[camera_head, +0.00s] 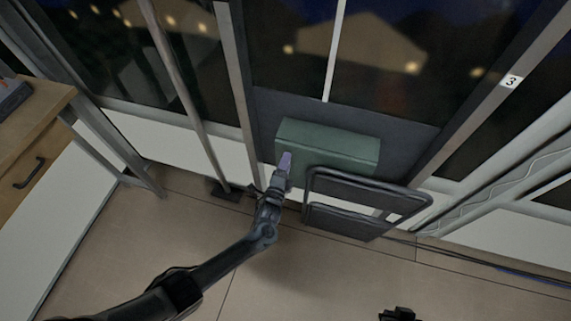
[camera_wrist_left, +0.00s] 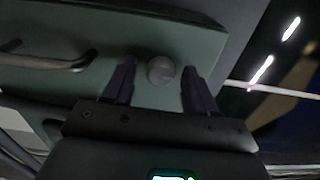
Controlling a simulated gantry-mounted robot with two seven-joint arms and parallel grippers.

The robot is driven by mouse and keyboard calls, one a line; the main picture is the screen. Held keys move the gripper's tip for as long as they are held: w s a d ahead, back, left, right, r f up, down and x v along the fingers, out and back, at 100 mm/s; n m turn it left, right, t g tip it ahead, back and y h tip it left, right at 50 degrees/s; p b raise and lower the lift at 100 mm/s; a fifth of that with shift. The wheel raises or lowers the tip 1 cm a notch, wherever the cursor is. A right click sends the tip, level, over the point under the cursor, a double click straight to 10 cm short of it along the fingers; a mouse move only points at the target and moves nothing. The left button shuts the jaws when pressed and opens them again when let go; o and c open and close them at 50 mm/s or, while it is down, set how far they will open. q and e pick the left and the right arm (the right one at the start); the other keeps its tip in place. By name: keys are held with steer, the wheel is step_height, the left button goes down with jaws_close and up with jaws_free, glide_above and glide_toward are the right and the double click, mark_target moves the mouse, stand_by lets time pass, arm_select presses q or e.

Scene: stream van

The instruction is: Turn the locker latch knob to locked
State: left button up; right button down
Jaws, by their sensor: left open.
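The green locker (camera_head: 330,146) is mounted low on the dark wall panel in the head view. Its front face (camera_wrist_left: 80,40) fills much of the left wrist view. A round grey latch knob (camera_wrist_left: 160,70) sits on that face. My left gripper (camera_head: 284,165) is at the left end of the locker front. In the left wrist view its two dark fingers (camera_wrist_left: 158,78) are open, one on each side of the knob, with gaps visible. The knob is hidden in the head view, and I cannot tell its setting. A dark part at the bottom edge of the head view may be my right gripper (camera_head: 398,314).
A dark bar handle (camera_wrist_left: 45,62) is on the locker face left of the knob. A folded dark-framed chair or rack (camera_head: 360,200) stands in front of the locker's right part. A wooden drawer cabinet (camera_head: 30,130) is at far left. The floor (camera_head: 310,280) in front is clear.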

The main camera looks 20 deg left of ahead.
arm_select(q)
steer(key=shift+s, duration=0.1)
steer(key=s+p, duration=0.2)
steer(key=s, duration=0.8)
steer(key=shift+s+d+p, duration=0.3)
steer(key=shift+d+p, duration=0.1)
